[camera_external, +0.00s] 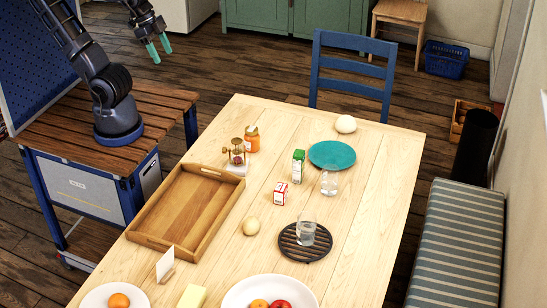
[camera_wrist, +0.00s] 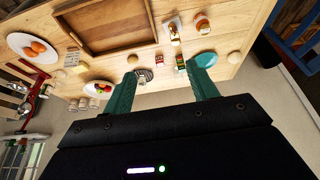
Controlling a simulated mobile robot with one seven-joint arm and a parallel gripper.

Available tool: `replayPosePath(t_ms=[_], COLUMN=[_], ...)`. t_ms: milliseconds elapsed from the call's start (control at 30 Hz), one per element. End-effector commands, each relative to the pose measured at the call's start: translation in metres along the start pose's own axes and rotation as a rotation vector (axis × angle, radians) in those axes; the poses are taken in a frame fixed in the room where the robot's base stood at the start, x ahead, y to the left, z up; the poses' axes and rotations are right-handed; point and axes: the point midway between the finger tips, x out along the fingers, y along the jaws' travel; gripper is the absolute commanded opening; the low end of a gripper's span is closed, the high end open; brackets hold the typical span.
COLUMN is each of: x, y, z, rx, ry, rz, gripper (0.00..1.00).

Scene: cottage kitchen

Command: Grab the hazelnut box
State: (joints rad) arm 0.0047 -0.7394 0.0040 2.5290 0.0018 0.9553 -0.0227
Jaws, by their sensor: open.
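Two small cartons stand upright on the wooden table; the label text is too small to tell which one is the hazelnut box. One is a small red and white box (camera_external: 281,193), also in the wrist view (camera_wrist: 159,60). The other is a taller green and white carton (camera_external: 298,166), also in the wrist view (camera_wrist: 180,62). My gripper (camera_external: 159,48) is open and empty, high above the floor beyond the table's far left corner, well away from both cartons. Its teal fingers (camera_wrist: 163,88) are spread apart in the wrist view.
Close to the cartons are a glass (camera_external: 329,183), a teal plate (camera_external: 332,154), a round bread roll (camera_external: 251,226) and a black trivet (camera_external: 288,240) bearing another glass (camera_external: 306,232). A wooden tray (camera_external: 187,209) lies left. A blue chair (camera_external: 352,65) stands behind the table.

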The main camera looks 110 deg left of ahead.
Motion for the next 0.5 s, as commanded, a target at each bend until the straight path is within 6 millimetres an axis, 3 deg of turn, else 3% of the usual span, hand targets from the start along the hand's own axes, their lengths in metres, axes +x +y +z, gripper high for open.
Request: replayPosePath(t_ms=[267,500], x=[0.019,0.047], y=[0.004,0.009], z=[-0.051,-0.101], rx=[-0.175,-0.360], ry=[-0.051,-0.097], rz=[0.002,-0.007], gripper=[0.58,0.58])
